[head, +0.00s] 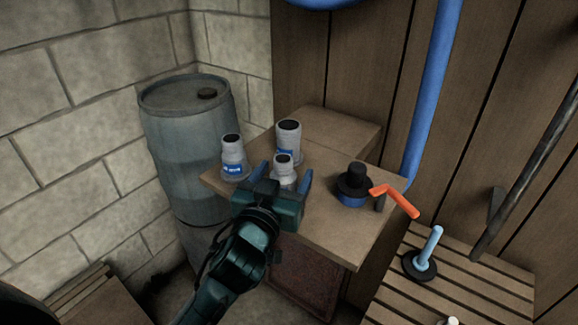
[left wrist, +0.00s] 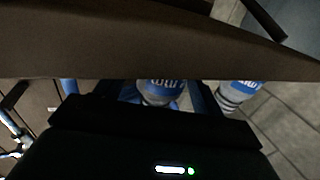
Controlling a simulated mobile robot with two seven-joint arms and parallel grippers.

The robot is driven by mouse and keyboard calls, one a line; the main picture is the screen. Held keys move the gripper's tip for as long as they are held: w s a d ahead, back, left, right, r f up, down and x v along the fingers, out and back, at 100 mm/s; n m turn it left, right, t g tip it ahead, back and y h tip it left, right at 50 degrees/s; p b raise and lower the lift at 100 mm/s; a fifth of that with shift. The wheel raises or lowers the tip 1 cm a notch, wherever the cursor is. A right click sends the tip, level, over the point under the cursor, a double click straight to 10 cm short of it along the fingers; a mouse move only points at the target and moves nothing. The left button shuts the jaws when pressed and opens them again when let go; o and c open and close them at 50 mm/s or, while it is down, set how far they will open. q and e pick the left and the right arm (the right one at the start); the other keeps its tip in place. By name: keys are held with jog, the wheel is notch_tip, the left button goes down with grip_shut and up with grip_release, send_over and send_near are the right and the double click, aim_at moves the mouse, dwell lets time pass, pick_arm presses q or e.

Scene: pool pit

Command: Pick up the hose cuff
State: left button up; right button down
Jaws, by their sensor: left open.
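I cannot tell by name which is the hose cuff. My left gripper (head: 284,178) is open, with its blue fingers on either side of the front piece. Its lower part is hidden by the gripper. In the left wrist view a banded grey piece (left wrist: 160,92) shows between the fingers, with another (left wrist: 237,97) to the right.
A black-topped blue piece (head: 353,184) and an orange-red handle (head: 398,200) are at the table's right. A grey-blue barrel (head: 188,140) stands behind left. A blue pipe (head: 431,90) runs down the wooden wall. A slatted bench (head: 480,289) holds a light-blue-handled tool (head: 428,250).

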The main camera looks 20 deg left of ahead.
pick_arm(q)
jog(key=shift+w, duration=0.2)
pick_arm(e)
jog(key=shift+w+a+r, duration=0.1)
jog(key=shift+w+r, duration=0.1)
jog(key=shift+w, duration=0.2)
jog(key=shift+r, duration=0.15)
pick_arm(q)
jog(key=shift+s+r, duration=0.1)
jog(key=shift+s, duration=0.15)
jog(key=shift+c, duration=0.7)
pick_arm(e)
jog(key=shift+s, duration=0.15)
pick_arm(q)
jog(key=c, duration=0.9)
pick_arm(e)
jog(key=shift+s+f, duration=0.2)
jog(key=shift+f, duration=0.1)
pick_arm(q)
jog(key=shift+c, duration=0.2)
notch_tip(320, 180, up, 9)
jog(key=shift+f+p, duration=0.2)
jog(key=shift+p, duration=0.65)
pick_arm(e)
jog(key=shift+d+r, duration=0.35)
jog(key=shift+r, duration=0.05)
pick_arm(q)
jog(key=shift+r, duration=0.65)
pick_arm(e)
jog(key=shift+f, duration=0.25)
